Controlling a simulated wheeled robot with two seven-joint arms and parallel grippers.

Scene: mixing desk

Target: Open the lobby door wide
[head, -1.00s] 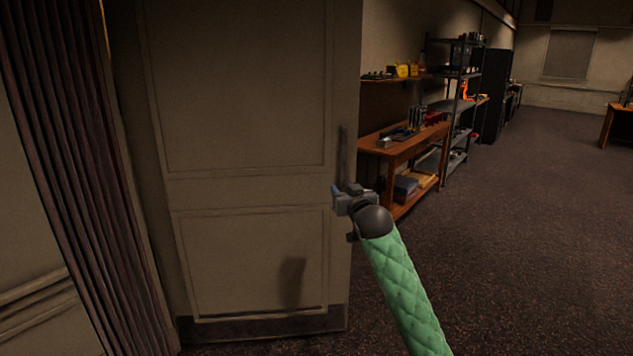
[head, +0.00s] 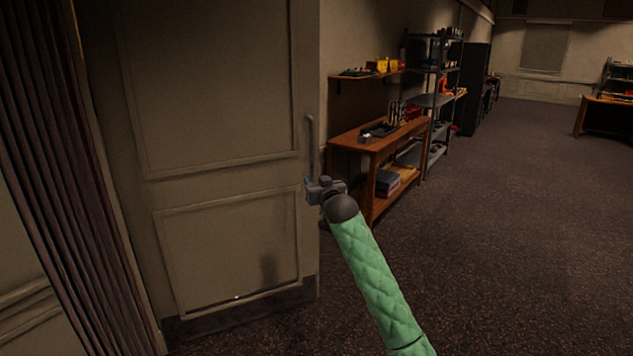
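The lobby door (head: 215,180) is a beige panelled door on the left side of the head view, standing at an angle with a dark kick plate along its bottom. A thin vertical handle (head: 311,140) is near its right edge. My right gripper (head: 310,190), at the end of the green padded arm, is at the lower end of the handle, close against the door's edge. Its fingers are small and partly hidden, so I cannot tell whether they are closed on the handle. My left gripper is out of view.
A dark pleated curtain (head: 60,180) hangs at the left. Beyond the door stand a wooden workbench (head: 375,143) with tools and a metal shelf rack (head: 432,100). Open carpet (head: 500,230) fills the right side. A wooden desk (head: 605,115) is at the far right.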

